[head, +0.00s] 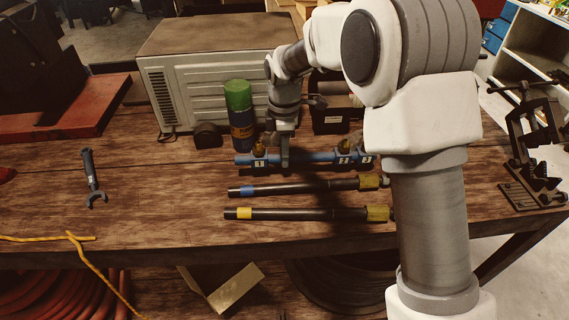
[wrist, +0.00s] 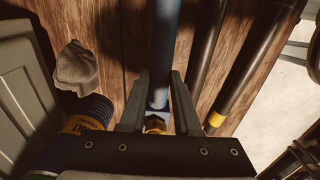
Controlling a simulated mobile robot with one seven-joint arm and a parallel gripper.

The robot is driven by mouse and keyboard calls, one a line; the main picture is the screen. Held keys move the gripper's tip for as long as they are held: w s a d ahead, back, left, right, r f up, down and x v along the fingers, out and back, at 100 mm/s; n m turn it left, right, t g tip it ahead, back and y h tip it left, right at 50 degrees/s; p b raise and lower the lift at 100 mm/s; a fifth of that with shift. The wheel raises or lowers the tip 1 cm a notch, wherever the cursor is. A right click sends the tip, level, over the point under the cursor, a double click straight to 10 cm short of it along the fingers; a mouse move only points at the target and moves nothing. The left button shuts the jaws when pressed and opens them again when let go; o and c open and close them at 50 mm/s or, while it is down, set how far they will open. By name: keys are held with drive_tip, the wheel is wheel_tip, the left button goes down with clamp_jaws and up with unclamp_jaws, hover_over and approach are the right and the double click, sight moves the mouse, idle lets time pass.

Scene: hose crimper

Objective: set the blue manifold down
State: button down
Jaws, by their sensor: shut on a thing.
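The blue manifold (head: 310,158) is a long blue tube with brass fittings and white tags numbered 1, 2 and 3. It lies level across the table, behind two black hoses; I cannot tell whether it touches the wood. My gripper (head: 285,163) comes down from above and is shut on the tube, between tags 1 and 2. In the wrist view the blue tube (wrist: 166,50) runs between the two fingers of my gripper (wrist: 159,88), with a brass fitting (wrist: 155,124) near the palm. My arm hides whatever lies beyond the manifold's right end.
Two black hoses, blue-banded (head: 300,187) and yellow-banded (head: 300,214), lie in front. A green-capped can (head: 239,118) stands close behind the left end, before a grey metal box (head: 215,75). A wrench (head: 91,180) lies left. A clamp (head: 533,145) stands right. The left-centre table is clear.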

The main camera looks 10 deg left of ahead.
drive_tip(key=shift+f, duration=1.95)
drive_tip(key=c, duration=0.6)
unclamp_jaws()
